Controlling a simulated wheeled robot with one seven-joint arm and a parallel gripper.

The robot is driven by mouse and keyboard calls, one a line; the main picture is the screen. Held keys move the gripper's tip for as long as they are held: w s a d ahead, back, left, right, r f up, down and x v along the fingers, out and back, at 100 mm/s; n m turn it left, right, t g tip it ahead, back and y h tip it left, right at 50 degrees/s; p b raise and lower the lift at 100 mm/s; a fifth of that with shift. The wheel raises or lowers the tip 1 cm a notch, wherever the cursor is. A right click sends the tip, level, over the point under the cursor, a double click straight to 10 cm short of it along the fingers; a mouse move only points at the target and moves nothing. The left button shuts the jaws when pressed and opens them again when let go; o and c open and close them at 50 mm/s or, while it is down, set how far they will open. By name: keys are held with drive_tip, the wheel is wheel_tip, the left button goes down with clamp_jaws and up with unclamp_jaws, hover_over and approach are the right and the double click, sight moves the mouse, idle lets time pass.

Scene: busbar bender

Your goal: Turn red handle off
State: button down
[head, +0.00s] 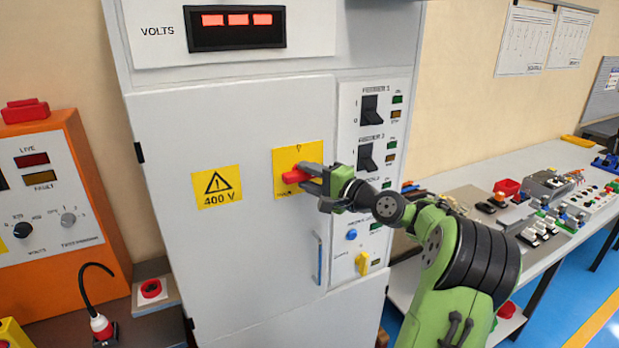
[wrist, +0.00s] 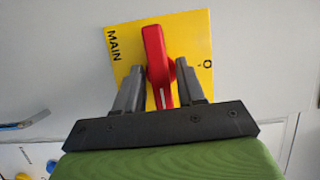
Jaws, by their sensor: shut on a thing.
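The red handle (head: 296,176) sits on a yellow plate (head: 285,158) on the grey cabinet door. In the wrist view the red handle (wrist: 157,60) lies nearly along the line of my fingers, on a yellow plate (wrist: 195,30) marked "MAIN" and "O". My gripper (head: 312,178) reaches the handle from the right in the head view. In the wrist view my gripper (wrist: 160,90) has one finger on each side of the handle and is shut on it. The fingers hide part of the plate and its markings.
The cabinet door (head: 235,260) has a 400 V sign (head: 217,187) and a blue door handle (head: 319,260). Feeder switches (head: 370,110) and a yellow knob (head: 362,263) are on the right panel. An orange box (head: 50,250) stands left; a bench (head: 540,215) stands right.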

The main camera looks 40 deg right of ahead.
drive_tip(key=n+g, duration=0.1)
drive_tip(key=n, duration=0.2)
drive_tip(key=shift+r+g, duration=0.15)
drive_tip(key=shift+g, duration=0.15)
drive_tip(key=n+g+h+b, duration=0.1)
drive_tip(key=n, duration=0.2)
drive_tip(key=shift+a+n+h, duration=0.1)
drive_tip(key=shift+n+h, duration=0.2)
drive_tip(key=shift+n, duration=0.1)
drive_tip(key=n+g+h+b, duration=0.1)
drive_tip(key=n, duration=0.1)
drive_tip(key=n+h+b, duration=0.1)
drive_tip(key=b, duration=0.1)
drive_tip(key=shift+w+a+n+g, duration=0.1)
drive_tip(key=shift+a+n+g, duration=0.05)
drive_tip(key=shift+n+g, duration=0.25)
drive_tip(key=n+h+b, duration=0.1)
drive_tip(key=n+b, duration=0.1)
drive_tip(key=shift+r+h+b, duration=0.1)
drive_tip(key=shift+h+b, duration=0.3)
drive_tip(key=shift+n+g, duration=0.3)
drive_tip(key=shift+a+r+b, duration=0.1)
drive_tip(key=shift+b, duration=0.2)
